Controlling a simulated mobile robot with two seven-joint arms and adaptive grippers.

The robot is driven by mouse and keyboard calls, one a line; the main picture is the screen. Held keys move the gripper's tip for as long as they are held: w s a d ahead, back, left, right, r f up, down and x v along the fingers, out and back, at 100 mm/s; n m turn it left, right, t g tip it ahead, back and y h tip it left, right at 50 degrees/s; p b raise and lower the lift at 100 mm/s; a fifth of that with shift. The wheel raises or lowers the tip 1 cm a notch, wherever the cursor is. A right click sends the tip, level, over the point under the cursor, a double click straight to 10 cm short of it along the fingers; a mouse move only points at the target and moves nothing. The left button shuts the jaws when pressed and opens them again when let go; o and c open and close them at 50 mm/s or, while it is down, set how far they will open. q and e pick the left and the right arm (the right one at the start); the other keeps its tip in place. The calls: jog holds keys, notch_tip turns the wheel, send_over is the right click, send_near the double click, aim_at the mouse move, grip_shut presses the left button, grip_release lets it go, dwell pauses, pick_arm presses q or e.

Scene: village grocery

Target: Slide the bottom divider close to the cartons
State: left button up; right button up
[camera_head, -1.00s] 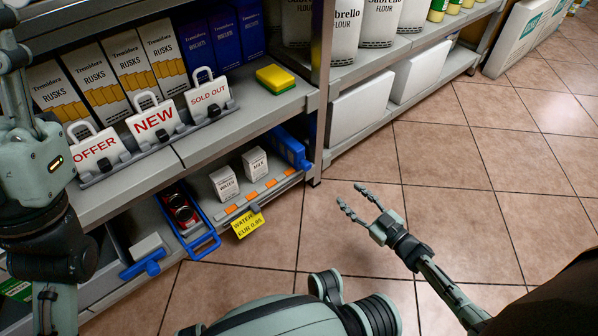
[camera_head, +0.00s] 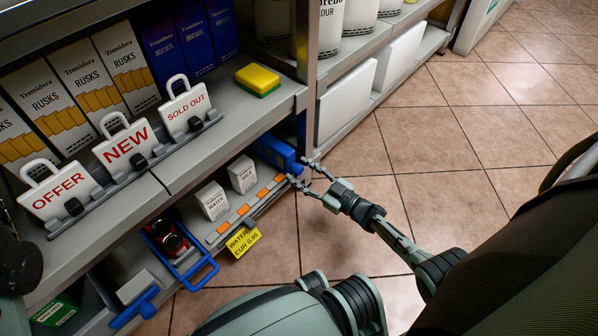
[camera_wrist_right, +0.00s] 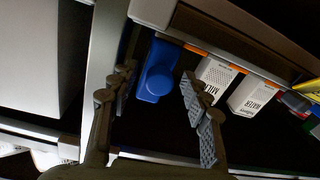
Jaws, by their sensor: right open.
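A blue divider (camera_head: 274,152) lies on the bottom shelf, to the right of two small white cartons (camera_head: 213,200) (camera_head: 242,174), with a gap between. My right gripper (camera_head: 298,170) is open at the divider's front end. In the right wrist view, the rounded blue end of the divider (camera_wrist_right: 156,82) shows between the open fingers (camera_wrist_right: 156,92), with gaps beside it. The cartons (camera_wrist_right: 214,76) (camera_wrist_right: 251,96) stand to the right of the fingers there. I cannot tell whether a finger touches the divider. My left gripper is not in view.
A shelf upright (camera_head: 307,85) rises close to the right gripper, and the upper shelf (camera_head: 235,120) overhangs the bottom one. A yellow price tag (camera_head: 243,243) hangs at the front. The floor at right is clear.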

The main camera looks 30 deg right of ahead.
jog(key=shift+w+a, duration=0.2)
jog(key=shift+w, duration=0.3)
jog(key=shift+c, duration=0.5)
grip_shut()
jog(key=shift+r, duration=0.1)
